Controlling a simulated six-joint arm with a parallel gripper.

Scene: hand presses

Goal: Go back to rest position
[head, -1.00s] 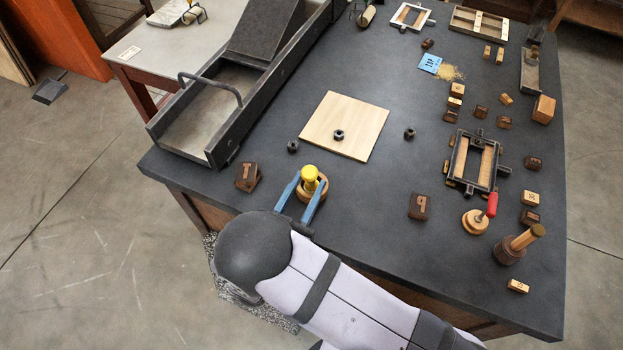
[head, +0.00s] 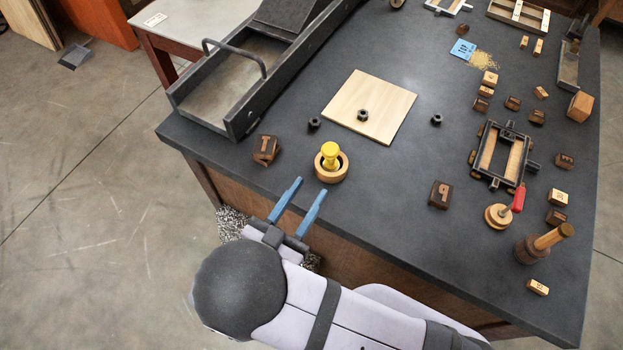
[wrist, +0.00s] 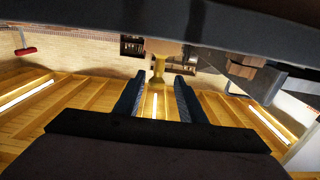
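My gripper (head: 298,205) is open and empty, with its two blue fingers apart. In the head view it is just off the near edge of the dark table (head: 400,215), short of the yellow-handled piece (head: 330,156). That piece stands upright in a round wooden ring or base (head: 332,176) near the table's front left edge. In the wrist view the gripper's fingers (wrist: 158,95) point toward the yellow handle (wrist: 158,68), with a clear gap between.
A wooden board (head: 385,110) with a black nut (head: 362,115) on it lies behind. A dark letter block (head: 266,149) is left of the yellow handle, another (head: 440,195) to the right. The long press bed (head: 230,85) stands at the left.

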